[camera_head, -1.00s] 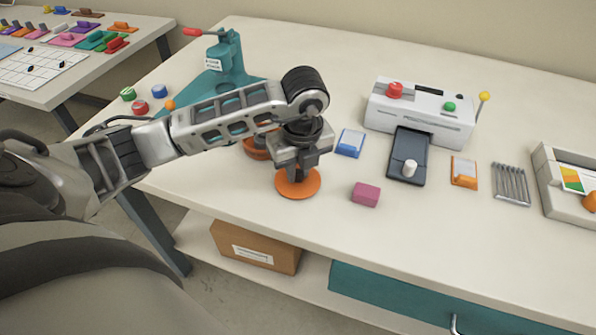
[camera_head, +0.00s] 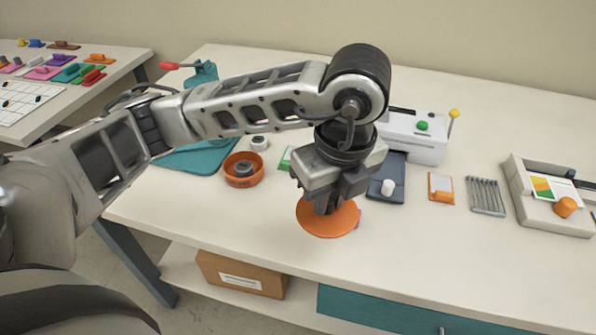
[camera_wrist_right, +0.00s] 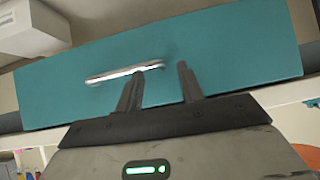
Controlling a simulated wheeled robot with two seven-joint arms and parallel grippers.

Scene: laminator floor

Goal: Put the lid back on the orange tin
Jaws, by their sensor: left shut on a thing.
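The orange tin (camera_head: 229,177) stands open on the table, with a dark round thing inside it. My left gripper (camera_head: 327,205) is shut on the orange lid (camera_head: 318,225), a flat disc, to the right of the tin and apart from it. The lid looks raised above the table, though its exact height is hard to tell. The gripper hides the lid's middle. My right gripper (camera_wrist_right: 158,88) shows only in its wrist view, with its two fingers apart and nothing between them, in front of a teal drawer front.
A teal press base (camera_head: 195,160) lies behind the tin, with a small white roll (camera_head: 259,143) near it. The laminator (camera_head: 412,150), a dark tray (camera_head: 394,172), an orange-framed card (camera_head: 441,187) and metal rods (camera_head: 486,196) stand to the right. The table front is clear.

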